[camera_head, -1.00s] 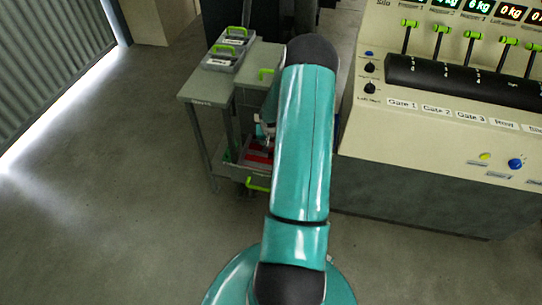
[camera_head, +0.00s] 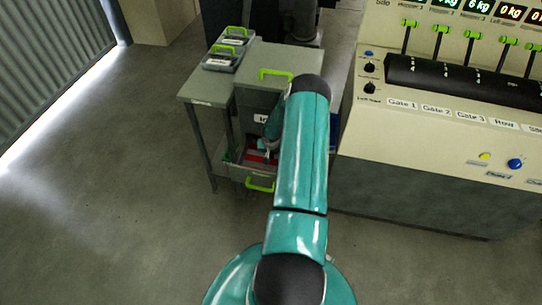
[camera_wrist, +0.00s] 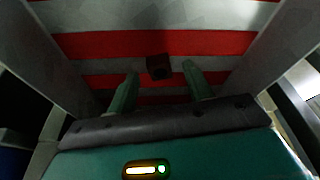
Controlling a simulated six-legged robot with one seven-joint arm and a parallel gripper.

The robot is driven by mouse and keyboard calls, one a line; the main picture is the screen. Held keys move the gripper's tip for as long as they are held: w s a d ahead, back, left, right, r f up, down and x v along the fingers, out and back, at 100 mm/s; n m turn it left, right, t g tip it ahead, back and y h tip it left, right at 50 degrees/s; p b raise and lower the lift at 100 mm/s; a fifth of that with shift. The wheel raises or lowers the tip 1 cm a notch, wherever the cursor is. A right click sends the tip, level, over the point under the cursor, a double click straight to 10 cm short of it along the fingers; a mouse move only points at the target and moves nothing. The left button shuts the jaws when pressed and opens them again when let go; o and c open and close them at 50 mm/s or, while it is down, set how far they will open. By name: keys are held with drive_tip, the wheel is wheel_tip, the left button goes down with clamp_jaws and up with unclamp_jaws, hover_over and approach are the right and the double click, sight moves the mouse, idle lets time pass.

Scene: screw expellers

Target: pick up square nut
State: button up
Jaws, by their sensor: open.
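The square nut (camera_wrist: 158,67) is a small dark block with a hole, lying on the red and white striped floor of the drawer in the wrist view. My gripper (camera_wrist: 160,82) is open, its two green fingers apart, one to each side below the nut in the picture. Nothing is between the fingers that I can see. In the head view my gripper (camera_head: 264,146) is low over the open drawer (camera_head: 240,171), partly hidden by my arm. The nut cannot be made out there.
The drawer's side walls (camera_wrist: 262,68) rise close on both sides of my gripper. The grey cabinet (camera_head: 208,88) carries trays with green handles (camera_head: 228,48). A control console (camera_head: 430,150) stands at the right. The floor (camera_head: 110,200) at the left is clear.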

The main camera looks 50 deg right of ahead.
drive_tip(key=shift+w+d+f, duration=0.1)
drive_tip(key=shift+f, duration=0.35)
drive_tip(key=c, duration=1.1)
drive_tip(key=shift+o, duration=0.2)
drive_tip(key=shift+r, duration=0.15)
